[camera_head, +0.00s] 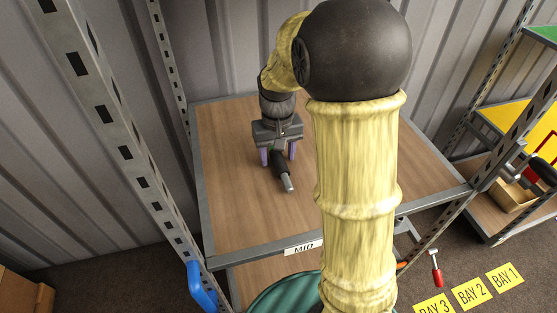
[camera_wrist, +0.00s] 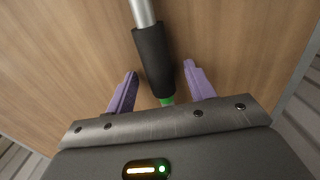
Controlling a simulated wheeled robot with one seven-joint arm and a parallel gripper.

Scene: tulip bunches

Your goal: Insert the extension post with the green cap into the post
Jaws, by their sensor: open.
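The extension post is a black sleeve (camera_head: 280,165) with a silver rod at its front end, over the wooden MID shelf. The wrist view shows its black sleeve (camera_wrist: 155,62), the silver rod (camera_wrist: 143,12) at the top and a bit of the green cap (camera_wrist: 167,100) near the palm. My gripper (camera_head: 278,157) is open, its purple fingers on either side of the sleeve. In the wrist view my gripper (camera_wrist: 160,70) shows a gap on both sides of the sleeve. I cannot make out the receiving post in either view.
The wooden shelf (camera_head: 235,190) is otherwise bare where seen, with metal uprights (camera_head: 125,130) at its corners. A teal round object (camera_head: 275,298) sits below the front edge, partly hidden by my arm. Another rack with a cardboard box (camera_head: 515,195) stands at right.

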